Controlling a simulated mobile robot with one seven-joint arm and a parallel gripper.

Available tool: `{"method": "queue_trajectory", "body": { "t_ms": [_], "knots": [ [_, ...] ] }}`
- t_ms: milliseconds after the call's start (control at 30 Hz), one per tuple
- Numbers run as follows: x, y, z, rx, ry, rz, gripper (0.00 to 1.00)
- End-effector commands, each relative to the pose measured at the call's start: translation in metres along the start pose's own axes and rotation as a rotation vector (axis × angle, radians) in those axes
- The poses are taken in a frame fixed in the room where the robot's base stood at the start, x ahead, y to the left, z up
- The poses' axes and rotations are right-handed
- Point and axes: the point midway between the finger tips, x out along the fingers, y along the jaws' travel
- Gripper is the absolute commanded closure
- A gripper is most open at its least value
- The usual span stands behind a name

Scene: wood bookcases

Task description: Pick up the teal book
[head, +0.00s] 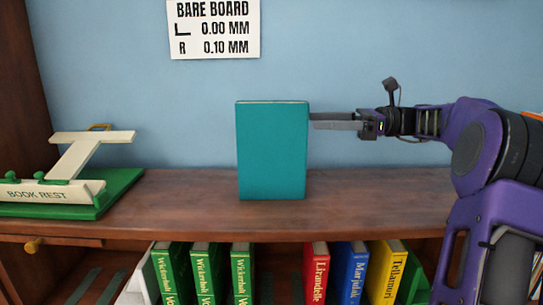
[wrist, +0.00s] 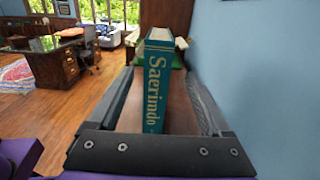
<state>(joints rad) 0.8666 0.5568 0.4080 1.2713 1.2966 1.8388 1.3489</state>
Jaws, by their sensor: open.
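The teal book (head: 271,151) stands upright on the wooden shelf top in the head view, its broad cover facing me. In the wrist view the teal book (wrist: 156,90) shows its spine, lettered "Saerimdo", framed between the two fingers. My gripper (head: 314,120) reaches in level from the right, its visible fingertip at the upper right edge of the book. In the wrist view my gripper (wrist: 162,75) is open, with a finger on each side of the spine. It holds nothing. I cannot tell whether the far finger reaches behind the book.
A green and cream book rest (head: 75,190) stands at the left of the shelf top (head: 180,205). Green, red, blue and yellow books (head: 315,272) stand on the shelf below. A blue wall (head: 390,50) with a sign (head: 213,29) is close behind. The shelf top beside the book is clear.

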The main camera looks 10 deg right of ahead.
Motion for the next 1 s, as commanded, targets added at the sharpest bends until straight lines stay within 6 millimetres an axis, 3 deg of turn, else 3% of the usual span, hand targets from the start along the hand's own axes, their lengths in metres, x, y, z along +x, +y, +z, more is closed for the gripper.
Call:
{"method": "queue_trajectory", "body": {
  "t_ms": [100,233,567,833,1000],
  "knots": [
    [0.027,0.001,-0.002,0.000,0.001,0.003,0.18],
    [0.048,0.001,-0.002,0.000,0.002,0.001,0.18],
    [0.070,0.001,-0.003,-0.001,0.002,0.000,0.18],
    [0.108,0.004,-0.005,0.000,0.002,0.000,0.18],
    [0.112,0.004,-0.004,0.000,0.002,-0.002,0.18]
  ]
}}
